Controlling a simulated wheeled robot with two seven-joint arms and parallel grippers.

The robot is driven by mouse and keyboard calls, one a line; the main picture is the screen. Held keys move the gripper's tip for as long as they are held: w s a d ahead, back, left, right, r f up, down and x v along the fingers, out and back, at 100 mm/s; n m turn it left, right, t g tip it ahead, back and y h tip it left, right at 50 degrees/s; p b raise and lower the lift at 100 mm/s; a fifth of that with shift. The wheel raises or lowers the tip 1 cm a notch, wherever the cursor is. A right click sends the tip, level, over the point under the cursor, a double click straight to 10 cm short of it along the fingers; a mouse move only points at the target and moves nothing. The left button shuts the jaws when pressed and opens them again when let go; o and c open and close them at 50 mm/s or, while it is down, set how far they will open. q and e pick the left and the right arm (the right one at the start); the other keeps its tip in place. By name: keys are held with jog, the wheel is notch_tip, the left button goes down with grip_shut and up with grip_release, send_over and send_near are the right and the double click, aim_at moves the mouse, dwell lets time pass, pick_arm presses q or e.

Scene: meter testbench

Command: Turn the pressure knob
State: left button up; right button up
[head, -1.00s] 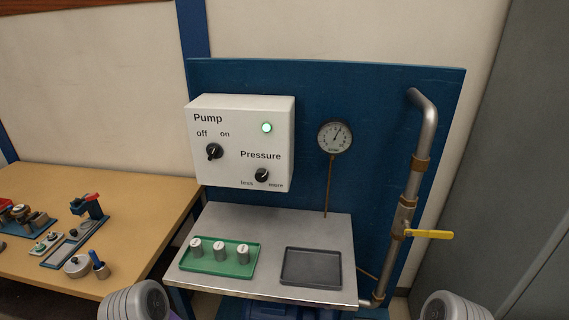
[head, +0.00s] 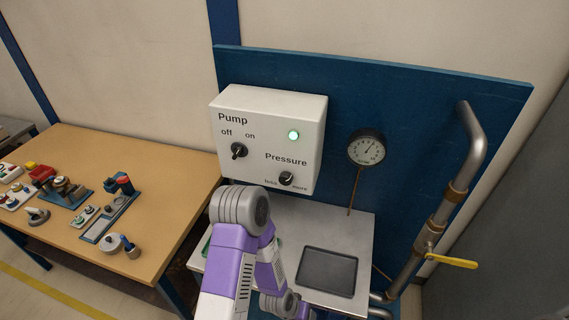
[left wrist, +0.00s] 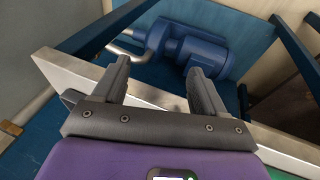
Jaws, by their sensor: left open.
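The pressure knob (head: 286,178) is a small black dial at the lower right of the white pump box (head: 312,110), between "less" and "more". The pump knob (head: 239,150) sits at the box's left, below "off" and "on". The green lamp (head: 294,135) is lit. A round gauge (head: 367,148) is on the blue panel right of the box. My left arm is raised below the box; its gripper is hidden or out of frame in the head view. In the left wrist view my left gripper (left wrist: 157,78) is open and empty, beside the bench edge. My right gripper is not in view.
The metal bench (head: 363,225) holds a dark tray (head: 327,271); my arm mostly hides the green tray. A pipe (head: 440,215) with a yellow valve handle (head: 452,261) stands at right. A wooden table (head: 175,165) holds several small parts. A blue motor (left wrist: 207,52) sits below the bench.

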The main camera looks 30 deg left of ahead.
pick_arm(q)
notch_tip(320, 180, up, 6)
jog(key=w+a+p, duration=0.2)
jog(key=p, duration=0.1)
jog(key=t+y+p, duration=0.4)
jog(key=t+y, duration=0.1)
jog(key=t, duration=0.5)
send_near(284, 181)
jog(key=w, duration=0.2)
jog(key=shift+n, duration=0.4)
jog(key=shift+f+x, duration=0.15)
jog(key=shift+x, duration=1.65)
jog(key=shift+f+x, duration=0.15)
jog(key=shift+x, duration=1.6)
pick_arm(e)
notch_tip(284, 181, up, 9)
pick_arm(q)
jog(key=shift+s+a, duration=0.1)
jog(key=shift+s, duration=0.05)
jog(key=shift+c, duration=0.3)
